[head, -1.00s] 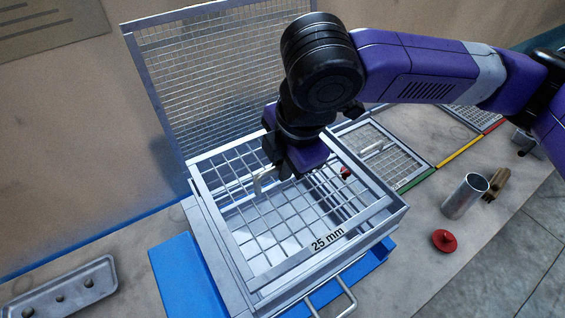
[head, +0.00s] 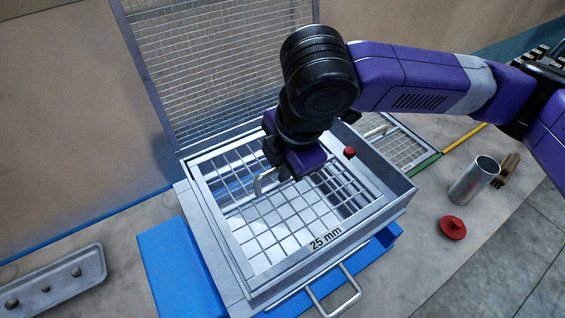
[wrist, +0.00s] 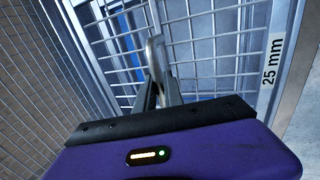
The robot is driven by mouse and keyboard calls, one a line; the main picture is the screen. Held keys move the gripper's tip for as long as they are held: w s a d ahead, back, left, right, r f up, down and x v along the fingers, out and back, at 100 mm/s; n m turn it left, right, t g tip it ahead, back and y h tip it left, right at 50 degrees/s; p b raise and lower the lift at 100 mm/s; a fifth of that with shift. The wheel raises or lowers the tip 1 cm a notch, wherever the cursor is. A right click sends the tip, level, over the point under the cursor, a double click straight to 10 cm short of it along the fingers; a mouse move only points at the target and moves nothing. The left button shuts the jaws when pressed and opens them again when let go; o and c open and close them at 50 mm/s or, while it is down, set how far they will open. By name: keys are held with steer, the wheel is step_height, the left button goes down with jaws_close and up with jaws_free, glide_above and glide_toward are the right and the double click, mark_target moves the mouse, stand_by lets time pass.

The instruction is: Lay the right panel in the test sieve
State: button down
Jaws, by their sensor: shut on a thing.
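The panel marked "25 mm" (head: 325,238) is a wire grid in a grey metal frame with a light loop handle (head: 262,183). My gripper (head: 278,172) is shut on this handle near the grid's upper left part. In the wrist view the handle (wrist: 156,55) stands between my gripper's fingers (wrist: 158,92). The test sieve (head: 405,196) is a metal box around the panel, which lies within its walls in the head view. I cannot tell whether the panel rests fully on its seat. My gripper and arm hide the panel's far part.
A mesh lid (head: 210,75) stands upright behind the sieve. A red knob (head: 349,152) is at its right. Another grid panel (head: 408,150) lies on the bench at right. A metal cup (head: 473,181) and red disc (head: 453,228) stand right; a grey tray (head: 50,283) lies left.

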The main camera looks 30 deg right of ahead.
mark_target(282, 184)
steer(key=shift+f+b, duration=1.8)
steer(key=shift+f, duration=0.85)
steer(key=c, duration=1.4)
jaws_free()
steer(key=shift+o, duration=0.2)
steer(key=v, duration=0.7)
steer(key=shift+r, duration=0.35)
steer(key=shift+s, duration=0.15)
